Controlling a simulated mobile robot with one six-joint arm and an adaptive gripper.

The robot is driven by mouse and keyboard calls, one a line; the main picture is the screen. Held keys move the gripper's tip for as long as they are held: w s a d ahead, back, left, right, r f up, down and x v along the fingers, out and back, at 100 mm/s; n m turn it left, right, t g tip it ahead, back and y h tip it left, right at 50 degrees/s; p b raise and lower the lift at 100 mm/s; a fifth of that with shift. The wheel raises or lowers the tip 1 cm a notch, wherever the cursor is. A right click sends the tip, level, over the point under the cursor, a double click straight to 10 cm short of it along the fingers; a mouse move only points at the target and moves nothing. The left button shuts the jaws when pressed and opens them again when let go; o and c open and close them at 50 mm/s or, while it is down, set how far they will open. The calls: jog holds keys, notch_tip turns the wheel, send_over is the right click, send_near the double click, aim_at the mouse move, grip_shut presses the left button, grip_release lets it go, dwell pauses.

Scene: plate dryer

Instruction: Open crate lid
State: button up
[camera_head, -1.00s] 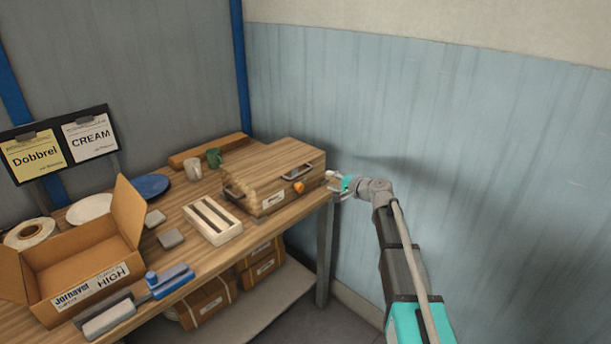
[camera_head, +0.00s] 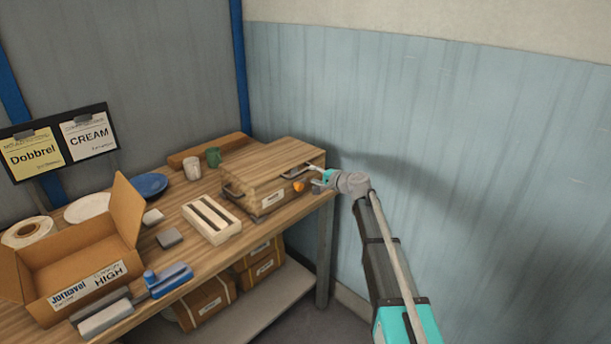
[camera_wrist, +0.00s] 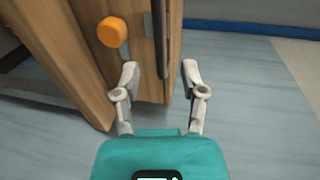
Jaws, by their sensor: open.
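The wooden crate (camera_head: 262,172) stands at the far right end of the workbench, and its lid (camera_head: 275,155) looks shut. A metal handle (camera_head: 292,172) is at the crate's right side, partly covered by my gripper (camera_head: 312,170). An orange knob (camera_head: 299,186) sits just below it. In the wrist view, my gripper (camera_wrist: 160,70) is open with nothing between its fingertips. The dark handle bar (camera_wrist: 161,38) lies ahead of the gap between the fingers, and the orange knob (camera_wrist: 112,32) is left of it. I cannot tell whether a finger touches the crate.
A slatted wooden box (camera_head: 211,217) is in front of the crate on the workbench (camera_head: 188,192). An open cardboard box (camera_head: 75,282) is at the left. The blue wall (camera_head: 450,180) rises right of my arm.

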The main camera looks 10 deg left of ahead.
aim_at(304, 172)
jog(key=shift+b+x, duration=0.5)
jog(key=shift+x, duration=2.6)
jog(key=shift+c, duration=0.3)
grip_shut()
